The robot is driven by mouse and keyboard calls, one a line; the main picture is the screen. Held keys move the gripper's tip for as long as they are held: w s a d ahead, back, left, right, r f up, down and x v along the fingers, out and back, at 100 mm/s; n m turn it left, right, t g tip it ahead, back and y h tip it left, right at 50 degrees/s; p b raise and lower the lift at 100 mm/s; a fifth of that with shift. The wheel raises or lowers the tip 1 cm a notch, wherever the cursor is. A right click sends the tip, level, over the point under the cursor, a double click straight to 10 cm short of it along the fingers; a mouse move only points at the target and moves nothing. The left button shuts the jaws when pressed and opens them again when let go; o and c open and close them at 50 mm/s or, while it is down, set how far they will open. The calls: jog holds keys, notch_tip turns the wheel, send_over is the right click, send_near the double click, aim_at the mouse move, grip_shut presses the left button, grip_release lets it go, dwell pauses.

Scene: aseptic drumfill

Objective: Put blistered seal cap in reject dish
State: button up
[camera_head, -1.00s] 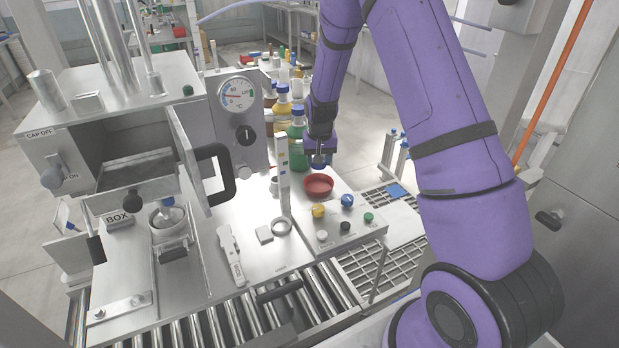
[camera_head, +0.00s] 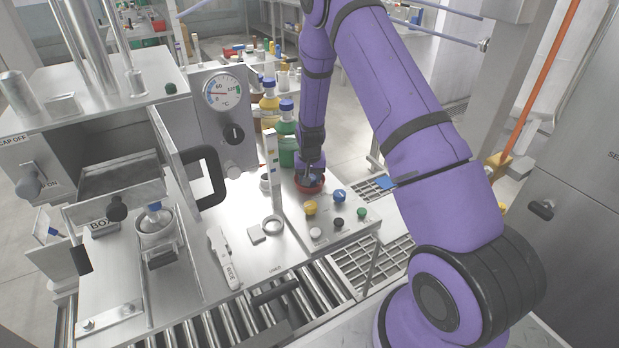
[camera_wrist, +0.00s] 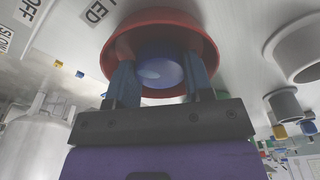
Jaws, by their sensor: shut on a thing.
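The red reject dish (camera_head: 318,187) sits on the steel worktop, right of the gauge panel in the head view. It also shows in the wrist view (camera_wrist: 138,30), its rim around the fingertips. My gripper (camera_head: 309,180) points down over the dish with its fingertips inside the rim. In the wrist view my gripper (camera_wrist: 160,78) is shut on a blue cap (camera_wrist: 160,68), which lies between the two fingers and within the dish outline. A pale spot shows on the cap's face. Whether the cap touches the dish floor I cannot tell.
Green (camera_head: 286,130) and yellow (camera_head: 269,104) bottles stand just behind the dish. Yellow (camera_head: 310,208) and blue (camera_head: 339,196) knobs are in front of it. An upright strip (camera_head: 271,160) stands to its left. A roller conveyor (camera_head: 240,325) runs along the front.

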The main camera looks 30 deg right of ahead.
jog(key=shift+f, duration=0.15)
jog(key=o, duration=0.6)
